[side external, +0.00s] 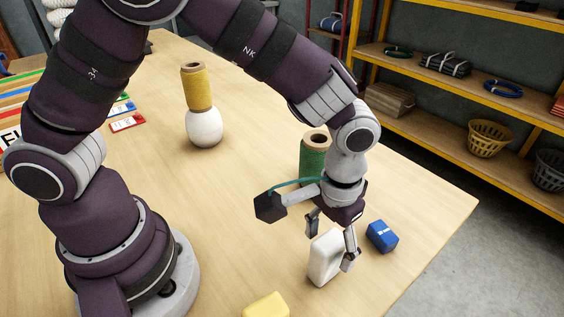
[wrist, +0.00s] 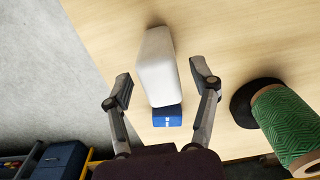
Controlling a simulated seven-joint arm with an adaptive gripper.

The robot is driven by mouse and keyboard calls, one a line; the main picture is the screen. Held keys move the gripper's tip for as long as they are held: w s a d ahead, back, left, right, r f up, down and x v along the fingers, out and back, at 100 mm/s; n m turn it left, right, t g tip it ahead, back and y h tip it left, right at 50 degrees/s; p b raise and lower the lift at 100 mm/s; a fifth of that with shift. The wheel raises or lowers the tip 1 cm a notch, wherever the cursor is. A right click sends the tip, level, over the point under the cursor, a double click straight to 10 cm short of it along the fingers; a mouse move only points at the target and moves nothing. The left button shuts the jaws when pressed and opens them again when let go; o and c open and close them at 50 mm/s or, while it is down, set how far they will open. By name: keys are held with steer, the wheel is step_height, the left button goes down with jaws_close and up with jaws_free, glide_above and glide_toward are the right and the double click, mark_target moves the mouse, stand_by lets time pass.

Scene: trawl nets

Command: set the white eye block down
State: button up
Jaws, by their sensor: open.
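The white eye block (side external: 324,258) stands on its narrow end on the wooden table near the front right edge, in the side external view. My gripper (side external: 331,242) is above it and open, with one finger on either side of the block's upper part. In the wrist view the white block (wrist: 157,65) lies between the spread fingers of my gripper (wrist: 163,84), with a visible gap on both sides. No eye or hole shows on the block's visible faces.
A blue block (side external: 382,236) sits close to the right of the white block. A green twine spool (side external: 314,158) stands behind my gripper. A yellow block (side external: 266,306) lies at the front. The table's middle is clear.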

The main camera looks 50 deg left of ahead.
step_height(320, 180, up, 9)
steer(key=s+a+r+t, duration=0.2)
steer(key=s+a, duration=0.1)
steer(key=a, duration=0.4)
steer(key=s+a+r+t, duration=0.3)
steer(key=a, duration=0.5)
steer(key=shift+s+r+t, duration=0.25)
steer(key=shift+r+t, duration=0.05)
steer(key=shift+r, duration=0.05)
